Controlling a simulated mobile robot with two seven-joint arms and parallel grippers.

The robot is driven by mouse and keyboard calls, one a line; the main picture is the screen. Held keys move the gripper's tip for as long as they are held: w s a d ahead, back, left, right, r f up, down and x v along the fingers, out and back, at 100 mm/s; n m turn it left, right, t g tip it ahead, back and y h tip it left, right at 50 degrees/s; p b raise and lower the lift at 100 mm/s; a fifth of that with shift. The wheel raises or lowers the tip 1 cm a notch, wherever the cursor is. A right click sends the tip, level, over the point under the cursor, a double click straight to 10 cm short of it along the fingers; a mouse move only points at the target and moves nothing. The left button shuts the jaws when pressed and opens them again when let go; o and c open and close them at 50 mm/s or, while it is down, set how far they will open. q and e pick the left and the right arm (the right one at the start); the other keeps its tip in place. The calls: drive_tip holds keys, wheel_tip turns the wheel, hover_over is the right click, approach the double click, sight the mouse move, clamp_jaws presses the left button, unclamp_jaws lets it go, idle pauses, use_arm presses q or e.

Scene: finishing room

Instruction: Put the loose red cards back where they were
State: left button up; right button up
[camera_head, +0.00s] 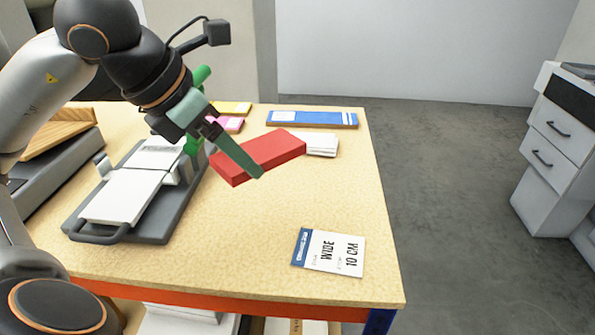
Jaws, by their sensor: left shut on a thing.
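A thick red block, which looks like the stack of red cards (281,149), is above or on the table right of the grey machine. My left gripper (246,164) is at it, with a green-grey finger crossing the near face of the red stack. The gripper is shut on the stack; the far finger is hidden. I cannot tell whether the stack touches the table. My right gripper is not in view.
A grey machine (150,238) with white plates and a green lever stands left. White cards (322,144), a blue stack (310,118), pink (233,126) and yellow (235,107) pieces lie behind. A "WIDE 10 CM" card (330,252) lies in front. The table's right side is clear.

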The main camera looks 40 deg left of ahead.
sight(266, 143)
use_arm(q)
drive_tip(key=w+p, duration=0.1)
drive_tip(key=w, duration=0.1)
drive_tip(key=w+f+p, duration=0.1)
drive_tip(key=w+p, duration=0.1)
drive_tip(key=w+f+p, duration=0.1)
drive_tip(key=w, duration=0.1)
drive_tip(key=shift+w+d+f, duration=0.15)
drive_tip(key=shift+w+d, duration=0.1)
drive_tip(key=shift+d, duration=0.1)
drive_tip(key=x, duration=0.5)
drive_tip(key=shift+w+a+f, duration=0.3)
drive_tip(key=shift+w, duration=0.1)
drive_tip(key=shift+w+f, duration=0.6)
drive_tip(key=shift+f, duration=0.05)
wheel_tip(266, 143, down, 3)
drive_tip(key=shift+w+r, duration=0.1)
drive_tip(key=shift+w, duration=0.05)
drive_tip(key=shift+f, duration=0.35)
drive_tip(key=shift+f+b, duration=0.1)
drive_tip(key=shift+b, duration=0.3)
drive_tip(key=o, duration=1.1)
drive_tip(key=shift+c, duration=0.2)
drive_tip(key=shift+o, duration=1.3)
